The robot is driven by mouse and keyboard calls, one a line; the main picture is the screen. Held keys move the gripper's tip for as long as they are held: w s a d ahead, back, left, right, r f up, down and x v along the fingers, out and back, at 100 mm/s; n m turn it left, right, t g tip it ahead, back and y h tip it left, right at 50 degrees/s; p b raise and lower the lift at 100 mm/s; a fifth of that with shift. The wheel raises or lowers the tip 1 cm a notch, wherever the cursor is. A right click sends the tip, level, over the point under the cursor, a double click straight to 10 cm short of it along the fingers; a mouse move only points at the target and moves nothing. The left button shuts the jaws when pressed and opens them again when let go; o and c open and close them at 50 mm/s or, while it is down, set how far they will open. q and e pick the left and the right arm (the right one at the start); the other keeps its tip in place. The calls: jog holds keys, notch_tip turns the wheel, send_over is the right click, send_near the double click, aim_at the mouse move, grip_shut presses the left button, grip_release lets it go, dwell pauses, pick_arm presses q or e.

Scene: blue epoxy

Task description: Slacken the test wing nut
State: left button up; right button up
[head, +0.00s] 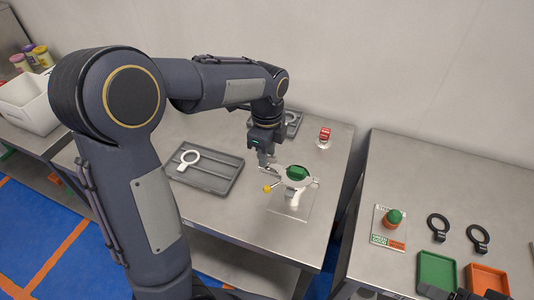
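A small fixture stands on a clear plate (283,205) on the middle table. It has a green block (297,173), pale metal arms around it and a yellow ball (267,188) at its left end. I cannot make out for sure which part is the wing nut. My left gripper (266,162) points down at the back left of the fixture, close to its metal arm. Its fingers are too small to show whether they are apart or touch anything. My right gripper does not show clearly.
A grey tray (215,180) holds a white ring tool (187,159). A red-and-white item (324,135) stands behind. The right table has a card with a green-and-orange knob (393,217), two black ring tools (438,227), a green bin (437,270) and an orange bin (487,280).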

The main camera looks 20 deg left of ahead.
pick_arm(q)
jog(key=o, duration=0.7)
notch_tip(320, 180, up, 6)
jog(key=p, duration=0.5)
jog(key=shift+r, duration=0.1)
